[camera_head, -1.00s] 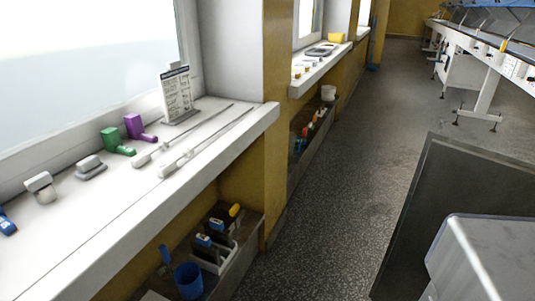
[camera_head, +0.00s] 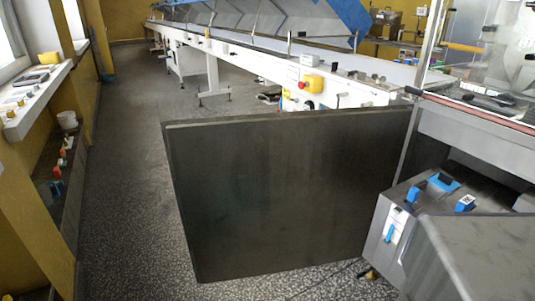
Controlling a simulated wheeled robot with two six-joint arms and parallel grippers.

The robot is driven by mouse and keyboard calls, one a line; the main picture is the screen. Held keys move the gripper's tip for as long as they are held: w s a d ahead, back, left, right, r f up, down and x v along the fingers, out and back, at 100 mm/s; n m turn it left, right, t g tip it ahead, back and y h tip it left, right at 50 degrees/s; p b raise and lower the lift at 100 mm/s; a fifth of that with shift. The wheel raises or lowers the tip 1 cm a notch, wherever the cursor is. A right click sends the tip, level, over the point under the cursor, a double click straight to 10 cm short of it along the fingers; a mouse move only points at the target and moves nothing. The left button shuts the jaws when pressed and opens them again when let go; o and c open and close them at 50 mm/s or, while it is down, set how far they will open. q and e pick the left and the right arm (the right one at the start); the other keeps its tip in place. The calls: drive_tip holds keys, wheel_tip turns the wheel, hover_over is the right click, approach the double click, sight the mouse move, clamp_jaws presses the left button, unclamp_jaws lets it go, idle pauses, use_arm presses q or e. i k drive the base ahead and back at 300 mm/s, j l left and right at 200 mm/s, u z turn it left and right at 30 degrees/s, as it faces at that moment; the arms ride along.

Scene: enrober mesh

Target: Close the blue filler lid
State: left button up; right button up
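I cannot pick out the blue filler lid for certain. Small blue parts sit on the grey machine (camera_head: 410,196) at the right: a blue piece (camera_head: 444,182) and a blue block (camera_head: 466,203) on its top, and a blue handle (camera_head: 390,233) on its front. A larger blue cover (camera_head: 347,17) hangs over the long line at the back. I cannot tell whether any of these is the lid, or whether it is open. Neither of my grippers is in view.
A large dark panel (camera_head: 285,195) stands upright across the middle, beside the grey machine. Speckled floor (camera_head: 125,200) is free to its left. A long white conveyor line (camera_head: 260,60) runs behind it. A window sill (camera_head: 38,95) with small items is at the left.

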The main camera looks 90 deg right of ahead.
sight(443, 181)
drive_tip(key=z, duration=4.2)
